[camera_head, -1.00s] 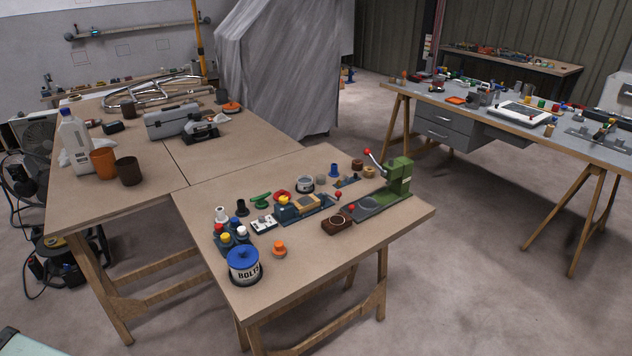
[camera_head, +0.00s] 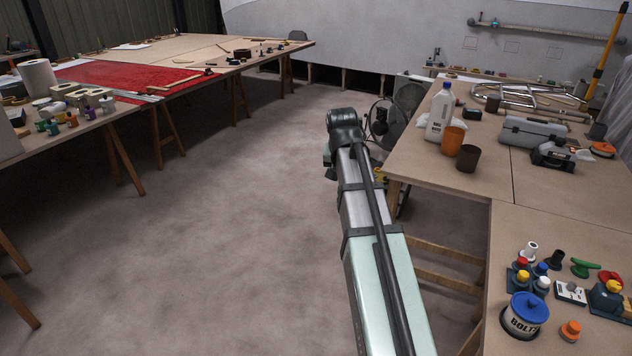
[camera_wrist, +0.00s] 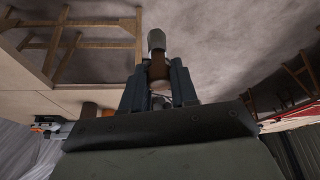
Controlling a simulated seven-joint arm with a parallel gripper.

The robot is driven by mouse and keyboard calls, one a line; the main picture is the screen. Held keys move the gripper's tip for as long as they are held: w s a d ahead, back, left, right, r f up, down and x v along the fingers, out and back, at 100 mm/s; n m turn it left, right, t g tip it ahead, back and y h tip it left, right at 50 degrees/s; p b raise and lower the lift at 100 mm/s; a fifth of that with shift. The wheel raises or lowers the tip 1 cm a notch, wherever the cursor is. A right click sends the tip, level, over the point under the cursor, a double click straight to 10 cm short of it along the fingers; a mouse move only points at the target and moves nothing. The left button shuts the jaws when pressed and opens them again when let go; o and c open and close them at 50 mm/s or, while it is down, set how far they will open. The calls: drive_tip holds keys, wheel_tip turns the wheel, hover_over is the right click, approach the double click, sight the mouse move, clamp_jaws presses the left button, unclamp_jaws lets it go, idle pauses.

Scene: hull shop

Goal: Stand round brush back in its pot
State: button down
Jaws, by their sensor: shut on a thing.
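In the wrist view my gripper (camera_wrist: 158,78) is shut on the round brush (camera_wrist: 157,67), which shows a brown part between the fingers and a grey end beyond them. The rest of the brush is hidden by the fingers. In the head view my arm reaches out over open floor, left of the table; my fingers and the brush are hidden there. An orange pot (camera_head: 452,140) and a dark brown pot (camera_head: 468,158) stand upright, side by side, near the table's left edge. I cannot tell which is the brush's pot; their insides look empty from here.
A white bottle (camera_head: 439,113) stands just behind the pots. A grey toolbox (camera_head: 532,133) lies to their right. A bolts tin (camera_head: 524,316) and small coloured parts crowd the nearer table. A fan (camera_head: 383,118) stands behind my arm. Open floor (camera_head: 220,210) lies to the left.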

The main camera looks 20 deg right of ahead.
drive_tip(key=d+m, duration=0.2)
drive_tip(key=d, duration=1.3)
drive_tip(key=s+d+f+m+g+h, duration=0.15)
drive_tip(key=s+d, duration=0.35)
drive_tip(key=d, duration=0.8)
drive_tip(key=s+d+f+m, duration=0.15)
drive_tip(key=s+d, duration=0.35)
drive_tip(key=d, duration=0.7)
drive_tip(key=s+d+f+m+g, duration=0.15)
drive_tip(key=s+d, duration=0.35)
drive_tip(key=d, duration=0.8)
drive_tip(key=s+d+f+m, duration=0.3)
drive_tip(key=s+d, duration=1.5)
drive_tip(key=s, duration=0.1)
drive_tip(key=s+d+f+m, duration=0.1)
drive_tip(key=s+d, duration=0.3)
drive_tip(key=s, duration=0.4)
drive_tip(key=s+d+f+m+g, duration=0.1)
drive_tip(key=s+d, duration=0.4)
drive_tip(key=s, duration=0.4)
drive_tip(key=s+d+f+m, duration=0.1)
drive_tip(key=s+d, duration=0.3)
drive_tip(key=s, duration=0.4)
drive_tip(key=shift+h, duration=0.45)
drive_tip(key=shift+s+f, duration=0.15)
drive_tip(key=shift+f, duration=2.7)
drive_tip(key=shift+a+f, duration=0.1)
drive_tip(key=shift+f, duration=0.45)
